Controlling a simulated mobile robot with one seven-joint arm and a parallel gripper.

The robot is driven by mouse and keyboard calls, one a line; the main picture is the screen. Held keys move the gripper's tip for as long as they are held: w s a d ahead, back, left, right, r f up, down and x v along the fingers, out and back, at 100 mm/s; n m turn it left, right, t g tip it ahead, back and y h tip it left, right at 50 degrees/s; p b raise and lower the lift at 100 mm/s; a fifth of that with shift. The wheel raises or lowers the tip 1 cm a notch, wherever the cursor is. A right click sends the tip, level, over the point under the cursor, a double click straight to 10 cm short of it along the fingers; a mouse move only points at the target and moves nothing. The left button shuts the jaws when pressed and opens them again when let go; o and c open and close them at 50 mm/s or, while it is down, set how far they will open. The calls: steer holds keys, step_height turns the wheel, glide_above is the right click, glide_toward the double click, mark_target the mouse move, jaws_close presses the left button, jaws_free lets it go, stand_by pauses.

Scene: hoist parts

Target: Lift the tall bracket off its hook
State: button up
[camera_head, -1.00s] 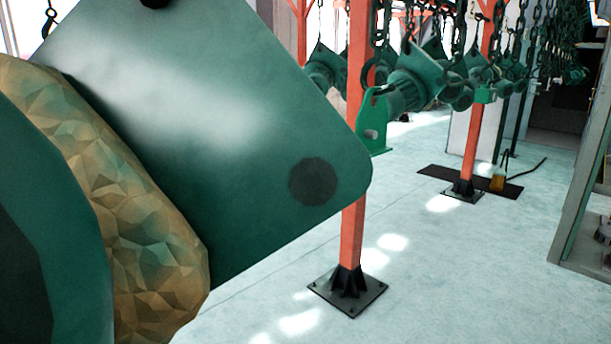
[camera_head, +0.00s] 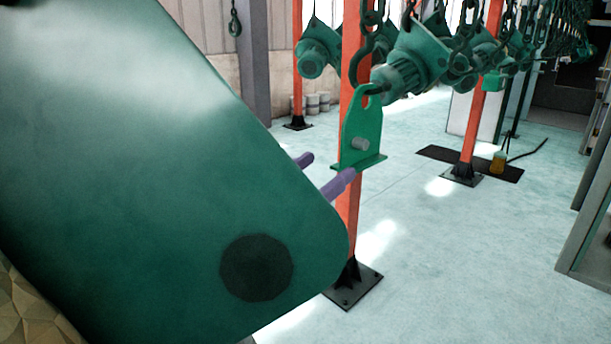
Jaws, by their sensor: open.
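The tall bracket (camera_head: 364,130) is a green upright plate with a flanged foot. It hangs from a dark hook (camera_head: 374,90) through the hole at its top, in front of an orange post. A short grey peg shows at the slot in its plate; I cannot tell what it belongs to. My gripper (camera_head: 328,168) shows as two purple fingers, spread apart. One finger reaches the underside of the bracket's foot in the picture, the other lies further left. I cannot tell whether they touch it. The rest of my gripper is hidden behind a large green plate.
The large green plate (camera_head: 170,150) fills the left foreground, very close to the camera. Green hoist bodies (camera_head: 415,62) hang on chains right behind the bracket. Orange posts (camera_head: 475,110) stand on the floor. The pale floor (camera_head: 450,255) is open at lower right.

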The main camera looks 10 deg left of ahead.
mark_target(342, 153)
steer(key=shift+p+x, duration=0.9)
steer(key=shift+x, duration=3)
jaws_close()
steer(key=shift+r, duration=0.1)
